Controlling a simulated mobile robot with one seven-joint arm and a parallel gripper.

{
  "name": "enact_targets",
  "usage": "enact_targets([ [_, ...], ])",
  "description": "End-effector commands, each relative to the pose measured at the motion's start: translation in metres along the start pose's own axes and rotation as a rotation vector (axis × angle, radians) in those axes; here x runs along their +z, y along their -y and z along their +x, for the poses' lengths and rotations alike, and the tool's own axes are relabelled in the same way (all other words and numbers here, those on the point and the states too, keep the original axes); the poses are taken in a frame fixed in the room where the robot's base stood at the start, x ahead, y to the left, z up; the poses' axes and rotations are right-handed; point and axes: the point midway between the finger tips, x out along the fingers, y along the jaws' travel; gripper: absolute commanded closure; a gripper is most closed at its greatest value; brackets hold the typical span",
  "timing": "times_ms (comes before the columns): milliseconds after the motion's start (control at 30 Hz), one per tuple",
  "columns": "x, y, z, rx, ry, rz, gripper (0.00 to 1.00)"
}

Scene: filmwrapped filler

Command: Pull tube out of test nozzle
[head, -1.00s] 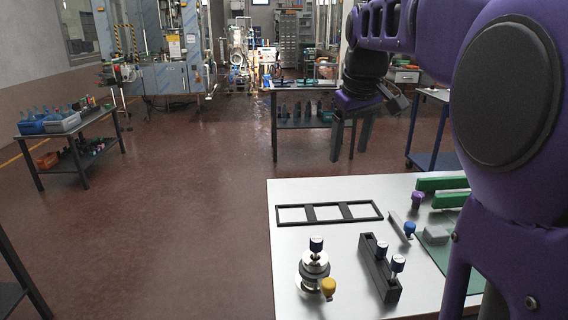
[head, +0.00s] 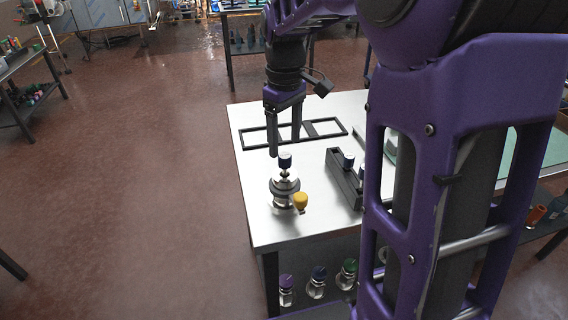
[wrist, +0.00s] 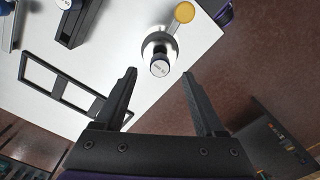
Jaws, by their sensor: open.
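The test nozzle (head: 284,190) is a round metal fitting near the left edge of the white table, with a yellow knob (head: 301,201) at its side. In the wrist view the tube's cap (wrist: 160,68) shows a pale top, over the nozzle (wrist: 153,45). My gripper (head: 286,148) points down above the table, just behind the tube in the head view. Its two fingers are apart and empty. In the wrist view the tube lies ahead of the gap between the fingertips (wrist: 160,72).
A black rack (head: 343,180) holding blue-capped tubes stands right of the nozzle. A flat black frame (head: 262,137) lies behind it. Several capped fittings, one with a purple cap (head: 286,282), sit on the shelf below. Open floor lies left of the table.

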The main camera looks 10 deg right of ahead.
Motion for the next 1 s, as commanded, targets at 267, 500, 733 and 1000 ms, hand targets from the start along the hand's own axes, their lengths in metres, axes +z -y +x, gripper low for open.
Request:
enact_targets([
  [267,0.0,0.0,0.051,-0.001,0.002,0.0,0.28],
  [500,0.0,0.0,0.069,0.0,0.0,0.001,0.28],
  [733,0.0,0.0,0.07,0.0,-0.001,0.001,0.28],
  [1000,0.0,0.0,0.07,0.0,0.0,0.0,0.64],
])
